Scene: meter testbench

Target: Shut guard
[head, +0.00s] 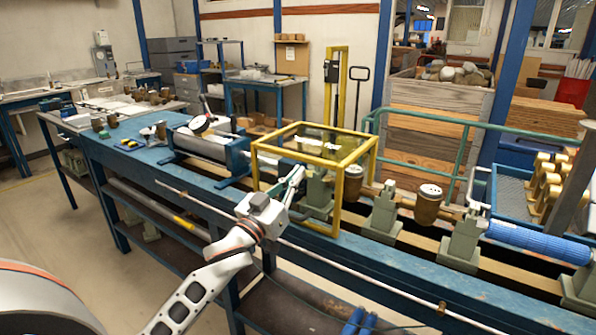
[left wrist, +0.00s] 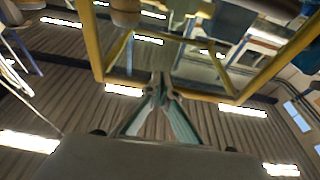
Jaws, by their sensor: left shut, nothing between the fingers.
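The guard is a yellow box-shaped frame (head: 337,203) with clear panels, standing over the blue test bench (head: 205,184) in the middle of the head view. I cannot tell from its bars how far it is swung. My left gripper (head: 298,172) reaches up from the front, its teal fingers shut and empty, overlapping the guard's front opening in the head view. In the left wrist view, which looks up at the ceiling, the fingertips (left wrist: 160,82) lie in front of the yellow bars (left wrist: 93,42) of the guard. Contact between fingers and frame cannot be made out. My right gripper is out of view.
Grey-green supports (head: 383,215) and brown meter bodies (head: 428,205) stand in a row right of the guard. A long metal rod (head: 345,265) runs along the bench front. A blue cylinder (head: 537,241) lies at the right.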

